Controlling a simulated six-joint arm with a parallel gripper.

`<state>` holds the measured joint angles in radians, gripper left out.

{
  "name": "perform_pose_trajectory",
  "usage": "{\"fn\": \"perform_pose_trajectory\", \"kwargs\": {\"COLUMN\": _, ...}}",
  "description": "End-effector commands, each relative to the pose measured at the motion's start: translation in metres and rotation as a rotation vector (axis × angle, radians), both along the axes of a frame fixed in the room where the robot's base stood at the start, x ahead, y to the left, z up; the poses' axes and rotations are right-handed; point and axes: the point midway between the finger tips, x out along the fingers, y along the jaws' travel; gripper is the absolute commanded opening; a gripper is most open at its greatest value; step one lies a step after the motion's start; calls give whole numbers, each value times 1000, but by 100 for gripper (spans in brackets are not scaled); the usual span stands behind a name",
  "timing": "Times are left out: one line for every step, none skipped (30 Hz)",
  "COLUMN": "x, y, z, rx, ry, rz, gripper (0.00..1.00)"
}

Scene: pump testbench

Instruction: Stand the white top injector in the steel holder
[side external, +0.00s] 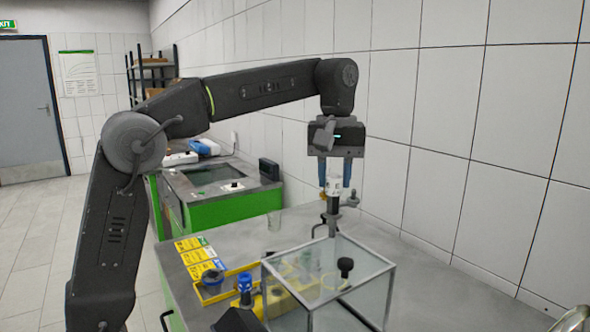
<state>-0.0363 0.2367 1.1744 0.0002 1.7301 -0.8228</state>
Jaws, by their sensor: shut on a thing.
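My gripper (335,178) points down over the back of the bench, its blue-tipped fingers shut on the white top injector (333,188). The injector is small in the side external view and looks upright between the fingers. Directly below it is a grey metal piece (332,218), which looks like the steel holder, with a small fitting to its right. I cannot tell whether the injector is seated in the holder or only just above it. The lower end is partly hidden behind the clear box.
A clear box with metal edges (284,255) and a black knob (345,266) stands in front. To its left are a yellow tray (222,287), a blue-capped part (245,285) and yellow cards (201,256). The tiled wall is close at right.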

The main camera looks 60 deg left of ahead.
Motion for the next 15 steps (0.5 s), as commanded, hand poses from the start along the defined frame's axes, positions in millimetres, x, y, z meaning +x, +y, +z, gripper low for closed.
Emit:
{"fn": "perform_pose_trajectory", "kwargs": {"x": 5, "y": -27, "z": 0, "rx": -1, "ry": 1, "rz": -62, "gripper": 0}}
{"fn": "perform_pose_trajectory", "kwargs": {"x": 7, "y": -41, "z": 0, "rx": -1, "ry": -1, "rz": -93, "gripper": 0}}
{"fn": "perform_pose_trajectory", "kwargs": {"x": 9, "y": -60, "z": 0, "rx": -1, "ry": -1, "rz": -135, "gripper": 0}}
{"fn": "perform_pose_trajectory", "kwargs": {"x": 9, "y": -73, "z": 0, "rx": -1, "ry": -1, "rz": -164, "gripper": 0}}
{"fn": "perform_pose_trajectory", "kwargs": {"x": 10, "y": -86, "z": -1, "rx": -1, "ry": -1, "rz": -191, "gripper": 0}}
{"fn": "perform_pose_trajectory", "kwargs": {"x": 9, "y": -102, "z": -1, "rx": -1, "ry": -1, "rz": -224, "gripper": 0}}
{"fn": "perform_pose_trajectory", "kwargs": {"x": 9, "y": -112, "z": -1, "rx": 0, "ry": 0, "rz": -247, "gripper": 0}}
{"fn": "perform_pose_trajectory", "kwargs": {"x": 8, "y": -122, "z": -1, "rx": -1, "ry": -1, "rz": -268, "gripper": 0}}
{"fn": "perform_pose_trajectory", "kwargs": {"x": 6, "y": -135, "z": -2, "rx": -1, "ry": -1, "rz": -294, "gripper": 0}}
{"fn": "perform_pose_trajectory", "kwargs": {"x": 6, "y": -143, "z": -2, "rx": 0, "ry": -1, "rz": -312, "gripper": 0}}
{"fn": "perform_pose_trajectory", "kwargs": {"x": 4, "y": -151, "z": -2, "rx": 0, "ry": -2, "rz": -329, "gripper": 0}}
{"fn": "perform_pose_trajectory", "kwargs": {"x": 2, "y": -162, "z": -2, "rx": 0, "ry": -2, "rz": -351, "gripper": 0}}
{"fn": "perform_pose_trajectory", "kwargs": {"x": 1, "y": -169, "z": -3, "rx": 0, "ry": -1, "rz": -365, "gripper": 0}}
{"fn": "perform_pose_trajectory", "kwargs": {"x": -1, "y": -176, "z": -3, "rx": -1, "ry": -1, "rz": -381, "gripper": 0}}
{"fn": "perform_pose_trajectory", "kwargs": {"x": -3, "y": -184, "z": -3, "rx": 0, "ry": -1, "rz": -397, "gripper": 0}}
